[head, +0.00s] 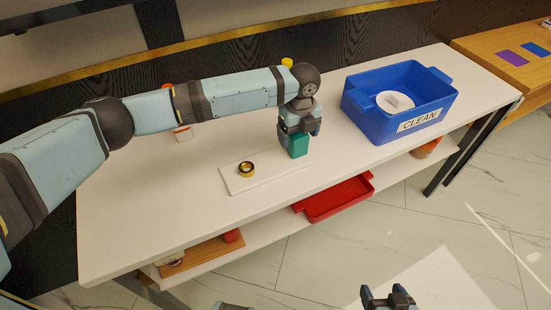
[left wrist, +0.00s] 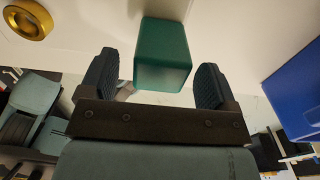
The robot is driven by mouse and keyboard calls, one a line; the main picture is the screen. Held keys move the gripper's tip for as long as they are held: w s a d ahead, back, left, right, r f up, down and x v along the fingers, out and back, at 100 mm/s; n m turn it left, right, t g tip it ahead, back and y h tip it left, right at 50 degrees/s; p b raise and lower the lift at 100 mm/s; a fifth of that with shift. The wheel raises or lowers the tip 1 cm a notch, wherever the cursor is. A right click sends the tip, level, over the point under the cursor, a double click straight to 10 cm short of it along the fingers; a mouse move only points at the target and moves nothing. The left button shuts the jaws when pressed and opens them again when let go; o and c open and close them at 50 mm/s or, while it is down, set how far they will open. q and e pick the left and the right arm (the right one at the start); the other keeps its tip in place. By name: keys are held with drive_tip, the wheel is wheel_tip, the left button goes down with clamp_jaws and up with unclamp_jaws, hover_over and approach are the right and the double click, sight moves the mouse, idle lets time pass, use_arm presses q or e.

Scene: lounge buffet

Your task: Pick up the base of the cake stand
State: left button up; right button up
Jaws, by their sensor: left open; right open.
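A green block-like piece (head: 294,145) stands on the white counter, just below my left gripper (head: 300,128). In the left wrist view the green piece (left wrist: 163,55) is centred between the open fingertips of the left gripper (left wrist: 157,80), with gaps on both sides. A short gold-and-black ring-shaped piece (head: 246,169) sits on a thin white board (head: 268,176) left of the green piece. I cannot tell which of these is the cake stand's base. My right gripper (head: 388,297) is open and empty, low in front of the counter.
A blue bin (head: 365,104) labelled CLEAN stands right of my left gripper, with a white round item (head: 395,103) inside. A red tray (head: 338,200) is on the lower shelf. Small items stand behind my left arm. The counter's left part is clear.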

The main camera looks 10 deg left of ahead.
use_arm(q)
wheel_tip(320, 180, down, 2)
drive_tip(key=shift+f, duration=0.25)
drive_tip(key=c, duration=1.1)
drive_tip(key=shift+r, duration=0.15)
wheel_tip(320, 180, up, 20)
drive_tip(key=p, duration=0.1)
